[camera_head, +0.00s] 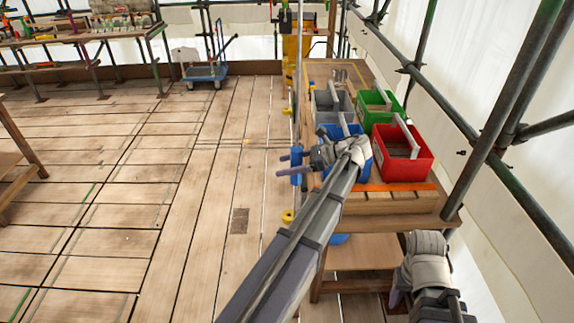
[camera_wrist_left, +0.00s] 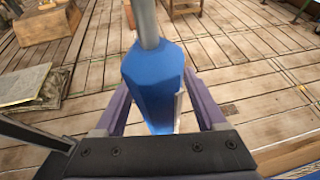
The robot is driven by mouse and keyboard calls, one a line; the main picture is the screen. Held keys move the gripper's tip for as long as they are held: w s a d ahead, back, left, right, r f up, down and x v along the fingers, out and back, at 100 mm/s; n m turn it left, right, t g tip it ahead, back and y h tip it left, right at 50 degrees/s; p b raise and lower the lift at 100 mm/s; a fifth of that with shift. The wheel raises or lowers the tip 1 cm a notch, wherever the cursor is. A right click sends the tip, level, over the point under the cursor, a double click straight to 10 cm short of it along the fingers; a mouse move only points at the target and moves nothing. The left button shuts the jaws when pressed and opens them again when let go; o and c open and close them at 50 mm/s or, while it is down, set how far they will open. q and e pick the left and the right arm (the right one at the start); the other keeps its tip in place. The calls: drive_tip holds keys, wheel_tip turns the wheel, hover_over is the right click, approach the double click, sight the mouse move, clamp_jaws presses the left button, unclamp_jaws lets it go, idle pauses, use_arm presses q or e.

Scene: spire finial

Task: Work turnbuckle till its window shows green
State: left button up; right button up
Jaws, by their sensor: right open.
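The turnbuckle has a blue faceted body (camera_head: 297,165) on a thin upright grey rod (camera_head: 299,70), left of the bench. In the left wrist view the blue body (camera_wrist_left: 152,85) stands between the purple fingers, with the grey rod (camera_wrist_left: 146,22) rising from its top. My left gripper (camera_head: 290,163) is closed around the body, a finger on each side. A pale strip (camera_wrist_left: 178,108) shows on the body's right side; no green can be made out there. My right gripper (camera_head: 402,297) is at the lower right, away from the turnbuckle; its fingers are hard to make out.
A wooden bench (camera_head: 405,208) holds a red bin (camera_head: 416,167), a green bin (camera_head: 375,116), a grey bin and a blue bin. Scaffold tubes (camera_head: 502,105) line the right side. A blue trolley (camera_head: 204,74) stands far back.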

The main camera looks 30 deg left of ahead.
use_arm(q)
drive_tip(key=p+v, duration=0.3)
drive_tip(key=v, duration=0.4)
drive_tip(key=shift+d+r, duration=0.15)
drive_tip(key=shift+d, duration=0.2)
idle(0.4)
drive_tip(key=s+d+f+n+t+h, duration=0.2)
drive_tip(key=s+d+f+n+h, duration=0.2)
drive_tip(key=s+d, duration=0.5)
drive_tip(key=s+d+f+n+t+h, duration=0.3)
drive_tip(key=s+d+f+n+h, duration=0.2)
drive_tip(key=d, duration=1.1)
drive_tip(key=s+f+h, duration=0.2)
drive_tip(key=s+f, duration=0.2)
drive_tip(key=s, duration=0.1)
drive_tip(key=shift+f+n, duration=0.2)
drive_tip(key=shift+n, duration=0.1)
